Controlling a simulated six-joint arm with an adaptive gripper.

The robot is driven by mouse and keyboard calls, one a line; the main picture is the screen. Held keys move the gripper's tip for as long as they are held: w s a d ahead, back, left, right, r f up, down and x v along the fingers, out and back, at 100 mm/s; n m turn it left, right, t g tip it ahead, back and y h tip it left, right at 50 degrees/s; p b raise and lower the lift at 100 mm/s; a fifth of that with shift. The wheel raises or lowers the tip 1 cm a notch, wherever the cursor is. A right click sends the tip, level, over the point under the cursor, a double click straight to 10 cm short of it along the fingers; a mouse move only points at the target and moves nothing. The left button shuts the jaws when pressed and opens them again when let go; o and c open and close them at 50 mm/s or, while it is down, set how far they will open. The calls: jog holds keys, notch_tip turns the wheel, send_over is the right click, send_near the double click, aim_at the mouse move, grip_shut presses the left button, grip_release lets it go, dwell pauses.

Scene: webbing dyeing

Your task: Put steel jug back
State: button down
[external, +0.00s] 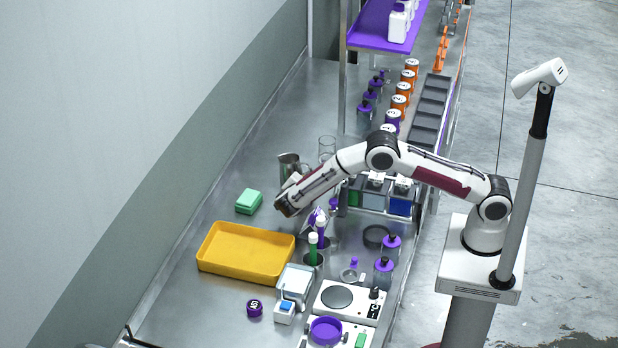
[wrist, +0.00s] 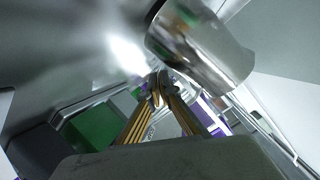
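The steel jug (external: 288,161) shows near the middle of the bench in the external view, just beyond my wrist, which covers its lower part. In the wrist view the steel jug (wrist: 205,45) is large, close and tilted at the upper right. My gripper (wrist: 160,82) has its fingers closed together at the tips, right by the jug's lower left side, and appears shut on its handle. The handle itself is mostly hidden by the fingertips. In the external view my arm hides the fingers.
A yellow tray (external: 246,252) and a green sponge-like block (external: 249,201) lie left of my arm. Glassware (external: 327,147) stands just beyond it. Purple-capped bottles (external: 384,270), a hotplate (external: 347,301) and a scale crowd the front right. Bare bench shows at the back left.

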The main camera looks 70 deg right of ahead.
jog(key=shift+f, duration=0.45)
jog(key=c, duration=2.3)
grip_release()
jog(key=shift+f, duration=0.15)
jog(key=shift+w+v, duration=0.2)
jog(key=shift+v, duration=3.75)
jog(key=shift+d, duration=0.1)
